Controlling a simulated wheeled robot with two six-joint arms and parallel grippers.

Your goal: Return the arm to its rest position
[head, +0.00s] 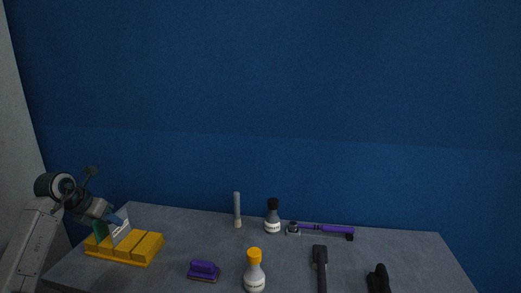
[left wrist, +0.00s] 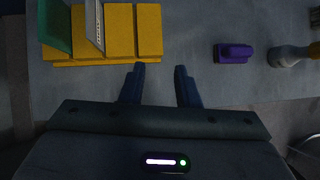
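My left gripper (head: 115,219) is at the left end of the table in the head view, by a yellow slotted block (head: 148,246). In the left wrist view its two dark fingers (left wrist: 160,86) stand apart with nothing between them, just short of the near edge of the yellow block (left wrist: 148,30). A green panel (left wrist: 56,24) and a white card (left wrist: 95,22) stand in the block's slots. The gripper holds nothing. My right gripper does not show.
On the grey table (head: 200,236) are a purple brush (head: 204,270), a yellow-capped bottle (head: 255,272), a black-capped bottle (head: 272,217), a grey cylinder (head: 237,210), a purple-handled tool (head: 325,229), a dark hammer-like tool (head: 320,268) and a black object (head: 379,279).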

